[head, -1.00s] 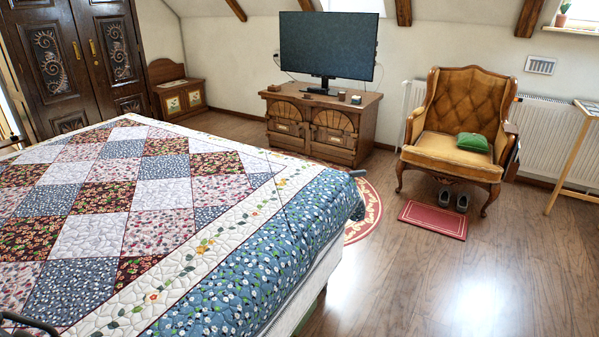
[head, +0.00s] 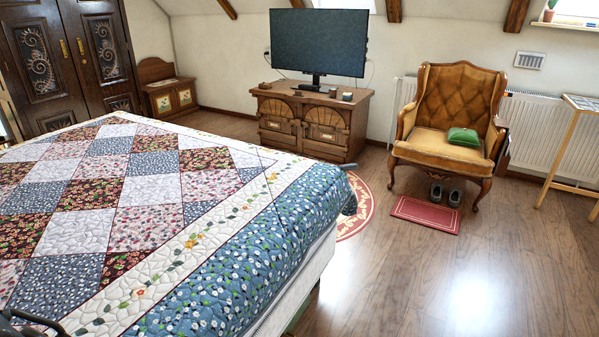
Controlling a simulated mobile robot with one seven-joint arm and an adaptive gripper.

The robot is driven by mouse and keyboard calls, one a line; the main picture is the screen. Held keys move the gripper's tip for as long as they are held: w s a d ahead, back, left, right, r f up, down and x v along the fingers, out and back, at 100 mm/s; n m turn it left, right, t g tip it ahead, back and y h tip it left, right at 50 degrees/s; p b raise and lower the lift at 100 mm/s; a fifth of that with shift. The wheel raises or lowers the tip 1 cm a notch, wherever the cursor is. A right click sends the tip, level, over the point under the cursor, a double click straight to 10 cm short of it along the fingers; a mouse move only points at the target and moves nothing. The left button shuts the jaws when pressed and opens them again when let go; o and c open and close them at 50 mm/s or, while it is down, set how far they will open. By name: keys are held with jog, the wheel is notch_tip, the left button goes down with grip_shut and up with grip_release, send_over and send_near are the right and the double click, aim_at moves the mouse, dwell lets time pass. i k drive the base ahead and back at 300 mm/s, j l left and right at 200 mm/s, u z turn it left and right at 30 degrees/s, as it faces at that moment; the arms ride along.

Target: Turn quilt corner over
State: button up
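The patchwork quilt (head: 150,195) lies spread over the bed in the head view, with white, red and blue squares. It has a white floral band and a blue flowered border (head: 250,250). The border hangs over the side of the bed facing the open floor. The quilt's far right corner (head: 338,190) lies at the bed's end, near the round rug, and hangs down there. No corner looks folded back. A dark piece at the lower left edge of the view may be part of my arm. My gripper's fingers are not in view.
A TV (head: 318,44) stands on a wooden cabinet (head: 312,120) beyond the bed. An armchair (head: 450,125) with a green cushion (head: 463,137) stands at right, behind a red mat (head: 425,214) and shoes. A round rug (head: 358,208) lies by the bed.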

aim_at(296, 185)
jog(key=i+l, duration=0.5)
jog(key=l, duration=0.15)
jog(key=i+l, duration=1.05)
jog(key=l, duration=0.25)
jog(key=i+l, duration=0.5)
jog(key=l, duration=0.15)
jog(key=i+u, duration=0.1)
jog(key=u, duration=0.3)
jog(key=i+l+u, duration=0.1)
jog(key=u, duration=0.3)
jog(key=i+l+u, duration=0.1)
jog(key=u, duration=0.3)
jog(key=i+u, duration=0.15)
jog(key=i, duration=0.2)
